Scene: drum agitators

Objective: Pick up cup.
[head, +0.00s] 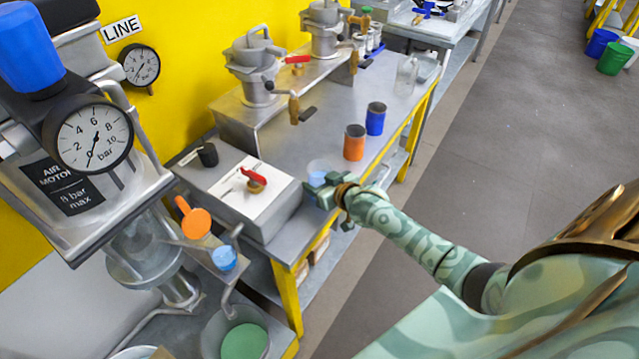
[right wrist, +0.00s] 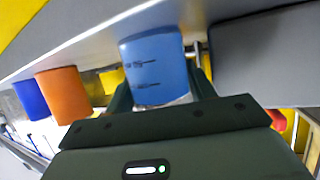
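A pale blue translucent cup (head: 319,167) stands upright near the front edge of the steel bench in the head view. In the right wrist view the blue cup (right wrist: 156,62) with dark marks on its side appears between the two fingers. My right gripper (head: 324,186) is at the near side of this cup and partly hides its lower part. Its fingers (right wrist: 162,88) are spread to either side of the cup, with a small gap showing on the right. I cannot tell if the left one touches. My left gripper is out of view.
An orange cup (head: 354,146) and a darker blue cup (head: 375,121) stand farther along the bench. A raised white-topped box (head: 245,200) with a red-handled valve (head: 254,179) is left of the gripper.

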